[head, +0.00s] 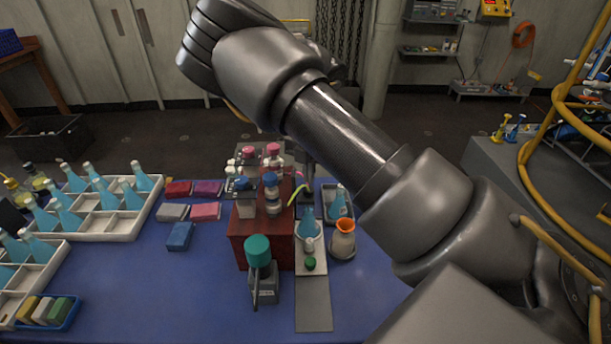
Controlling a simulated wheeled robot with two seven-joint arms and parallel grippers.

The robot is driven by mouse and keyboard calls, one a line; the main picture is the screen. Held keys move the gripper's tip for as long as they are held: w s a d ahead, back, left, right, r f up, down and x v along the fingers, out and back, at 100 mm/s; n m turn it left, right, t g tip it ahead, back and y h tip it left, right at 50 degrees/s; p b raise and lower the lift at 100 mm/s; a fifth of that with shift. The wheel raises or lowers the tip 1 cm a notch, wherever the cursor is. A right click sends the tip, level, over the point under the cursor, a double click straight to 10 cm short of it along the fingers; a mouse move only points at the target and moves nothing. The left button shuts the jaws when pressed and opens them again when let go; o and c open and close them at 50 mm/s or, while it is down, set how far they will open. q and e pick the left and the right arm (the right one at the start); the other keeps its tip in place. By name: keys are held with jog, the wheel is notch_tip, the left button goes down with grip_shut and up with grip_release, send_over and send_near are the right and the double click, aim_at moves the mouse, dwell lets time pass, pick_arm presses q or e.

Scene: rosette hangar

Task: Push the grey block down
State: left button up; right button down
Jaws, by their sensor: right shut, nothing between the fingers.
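A flat grey block (172,212) lies on the blue table, left of a pink block and in front of a red one. My right arm crosses the view from the lower right. My right gripper (307,188) shows small and dark beyond the brown box, partly hidden by my own arm. It is shut and empty, well to the right of the grey block and apart from it. My left gripper is out of view.
Red (178,188), purple (208,187), pink (205,211) and blue (180,236) blocks lie around the grey one. White crates (120,226) of bottles stand left. A brown box (248,238) carries several capped bottles. The table's front middle is mostly clear.

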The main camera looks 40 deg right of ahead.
notch_tip(320, 180, up, 5)
jog(key=p, duration=0.3)
